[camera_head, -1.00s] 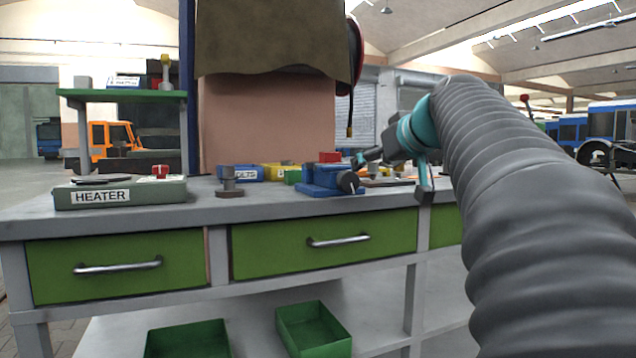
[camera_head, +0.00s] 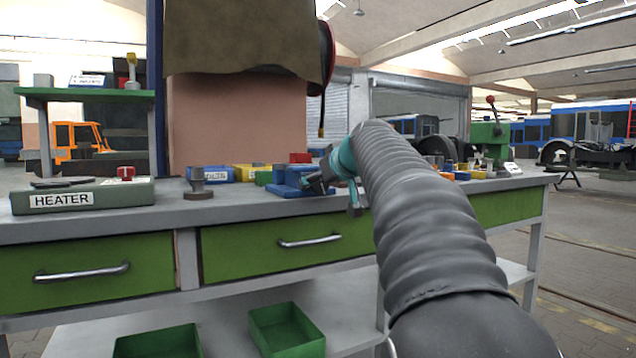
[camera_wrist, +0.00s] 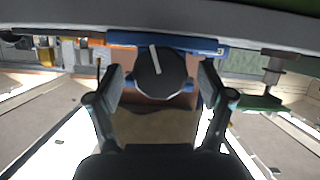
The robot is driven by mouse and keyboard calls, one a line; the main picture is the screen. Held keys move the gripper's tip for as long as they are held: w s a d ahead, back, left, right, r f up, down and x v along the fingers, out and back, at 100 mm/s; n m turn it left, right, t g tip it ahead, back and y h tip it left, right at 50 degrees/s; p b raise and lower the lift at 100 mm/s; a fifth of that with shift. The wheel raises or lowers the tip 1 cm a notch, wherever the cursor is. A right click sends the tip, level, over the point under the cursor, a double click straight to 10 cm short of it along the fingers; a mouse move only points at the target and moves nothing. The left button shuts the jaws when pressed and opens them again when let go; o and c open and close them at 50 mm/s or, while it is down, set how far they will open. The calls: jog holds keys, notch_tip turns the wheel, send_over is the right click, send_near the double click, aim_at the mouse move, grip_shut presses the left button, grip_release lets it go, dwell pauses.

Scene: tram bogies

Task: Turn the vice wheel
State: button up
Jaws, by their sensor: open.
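The blue vice (camera_head: 285,180) sits on the workbench top near its front edge. Its dark round wheel with a pale line across it is the vice wheel (camera_wrist: 160,72), in the middle of the wrist view. My gripper (camera_wrist: 162,78) is open, with one finger on each side of the wheel in that view. I cannot tell whether the fingers touch the wheel. In the head view my gripper (camera_head: 318,183) is in front of the vice and hides its wheel side.
A heater box (camera_head: 85,195) and a dark post on a round base (camera_head: 198,184) stand left on the bench. Blue and yellow bins are behind the vice. A green machine (camera_head: 490,135) stands at the right end. Green drawers (camera_head: 310,240) are below the top.

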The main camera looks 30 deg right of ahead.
jog(key=shift+w+f, duration=0.2)
jog(key=shift+w, duration=0.25)
jog(key=c, duration=1.2)
jog(key=shift+o, duration=0.2)
jog(key=shift+m, duration=0.3)
jog(key=m+y+p, duration=0.1)
jog(key=m+y, duration=0.1)
jog(key=m, duration=0.1)
jog(key=shift+d+y, duration=0.1)
jog(key=shift+y, duration=0.2)
jog(key=m+y, duration=0.2)
jog(key=m, duration=0.2)
jog(key=shift+m+t+y, duration=0.3)
jog(key=shift+y, duration=0.1)
